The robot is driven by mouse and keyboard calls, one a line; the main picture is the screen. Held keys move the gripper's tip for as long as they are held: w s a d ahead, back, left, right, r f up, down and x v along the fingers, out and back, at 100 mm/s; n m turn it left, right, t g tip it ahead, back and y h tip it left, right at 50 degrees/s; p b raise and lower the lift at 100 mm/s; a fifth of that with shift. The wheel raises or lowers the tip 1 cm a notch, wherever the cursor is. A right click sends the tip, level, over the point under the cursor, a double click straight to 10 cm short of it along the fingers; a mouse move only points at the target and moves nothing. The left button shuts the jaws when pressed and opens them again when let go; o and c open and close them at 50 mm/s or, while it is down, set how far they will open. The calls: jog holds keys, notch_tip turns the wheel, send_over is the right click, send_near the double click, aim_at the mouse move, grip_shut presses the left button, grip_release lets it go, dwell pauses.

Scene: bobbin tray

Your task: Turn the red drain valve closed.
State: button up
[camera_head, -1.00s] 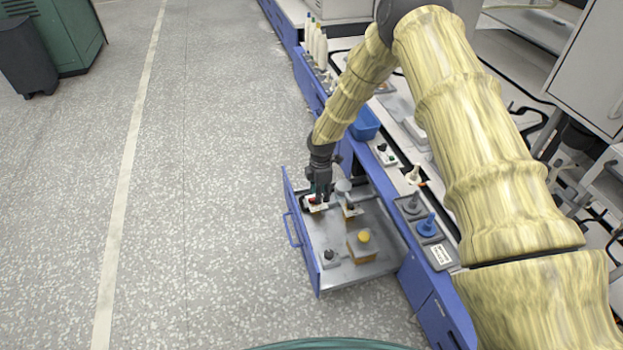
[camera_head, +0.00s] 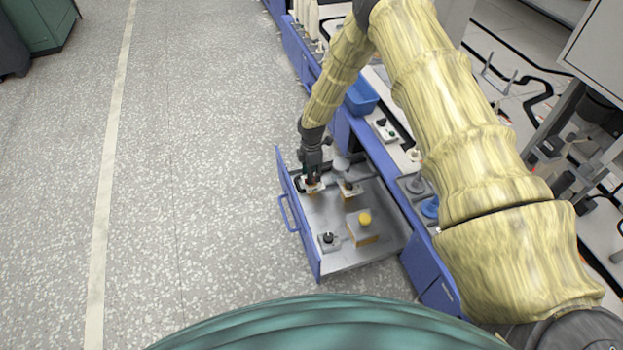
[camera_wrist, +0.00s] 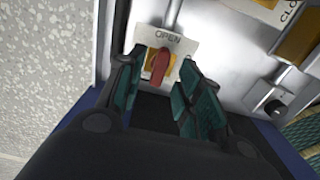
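The red drain valve handle (camera_wrist: 160,66) sits on a yellow base with a white plate marked "OPEN" (camera_wrist: 168,38) in the wrist view. The handle is upright in the picture, tilted slightly, pointing toward the word. My gripper (camera_wrist: 163,60) is open, with one green-padded finger on each side of the handle and visible gaps between. In the head view my gripper (camera_head: 313,178) reaches down into the far left corner of the open drawer (camera_head: 321,262) and hides most of the valve.
Beside it in the drawer stand a second plated fitting (camera_head: 347,189), a yellow-topped block (camera_head: 363,230) and a black knob (camera_head: 328,239). In the wrist view a black knob (camera_wrist: 275,108) lies to the right. The drawer's blue front (camera_head: 292,206) is close to my gripper.

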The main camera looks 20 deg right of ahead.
jog(key=shift+f, duration=1.1)
jog(key=shift+c, duration=0.2)
